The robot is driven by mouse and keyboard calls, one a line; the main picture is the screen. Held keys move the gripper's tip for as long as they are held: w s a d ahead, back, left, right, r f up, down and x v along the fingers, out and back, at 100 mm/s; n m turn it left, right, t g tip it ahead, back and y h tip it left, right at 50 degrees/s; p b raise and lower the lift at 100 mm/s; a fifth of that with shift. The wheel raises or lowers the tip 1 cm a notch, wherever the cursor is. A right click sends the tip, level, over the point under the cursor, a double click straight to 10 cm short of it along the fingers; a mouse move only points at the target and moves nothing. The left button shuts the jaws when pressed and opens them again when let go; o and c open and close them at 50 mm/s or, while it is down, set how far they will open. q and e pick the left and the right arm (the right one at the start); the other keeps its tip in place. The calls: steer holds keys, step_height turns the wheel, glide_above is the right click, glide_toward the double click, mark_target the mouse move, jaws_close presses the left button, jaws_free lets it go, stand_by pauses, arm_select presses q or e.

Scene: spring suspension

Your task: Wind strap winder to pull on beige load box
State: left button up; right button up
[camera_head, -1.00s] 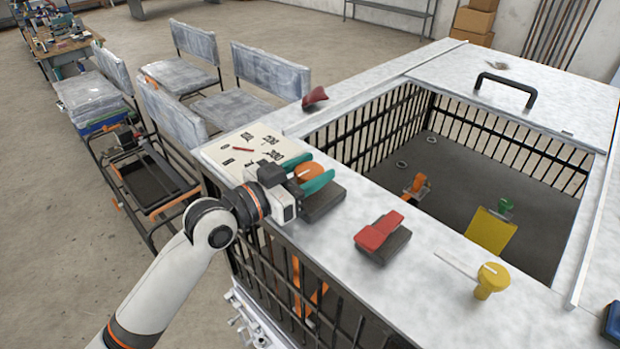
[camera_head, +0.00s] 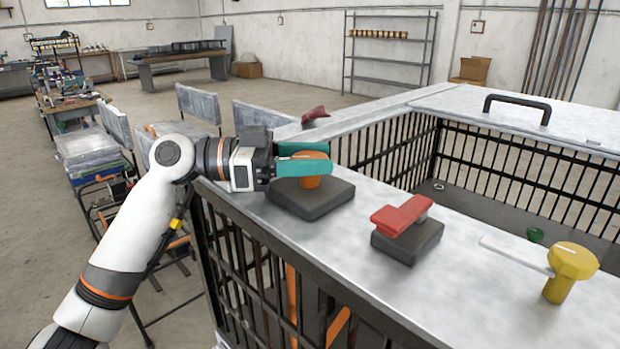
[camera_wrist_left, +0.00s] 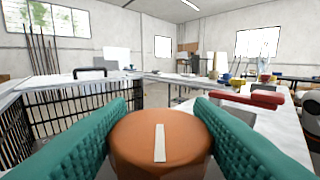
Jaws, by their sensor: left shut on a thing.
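An orange round knob (camera_head: 310,183), which seems to be the strap winder, stands on a dark square base (camera_head: 312,203) at the cage top's near left corner. A white mark runs across its top. My left gripper (camera_head: 322,159) has its teal fingers closed on either side of the knob. In the left wrist view, the knob (camera_wrist_left: 160,150) sits between both fingers, with its white mark pointing nearly straight away. I cannot make out a beige load box. My right gripper is out of view.
On the same pale top are a red lever (camera_head: 402,214) on a dark base and a yellow knob (camera_head: 572,262) with a pale strip. A dark red piece (camera_head: 315,114) lies farther back. The black-barred cage (camera_head: 510,180) is open in the middle. Chairs stand at the left.

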arm_select(q)
steer(key=shift+m+g, duration=0.6)
steer(key=shift+g, duration=0.3)
steer(key=shift+g+b, duration=0.3)
steer(key=o, duration=1)
steer(key=a, duration=0.3)
steer(key=a+b, duration=0.1)
steer(key=a, duration=0.3)
steer(key=w+a+b, duration=0.1)
steer(key=a, duration=0.3)
steer(key=shift+w+a, duration=0.1)
steer(key=shift+a, duration=0.4)
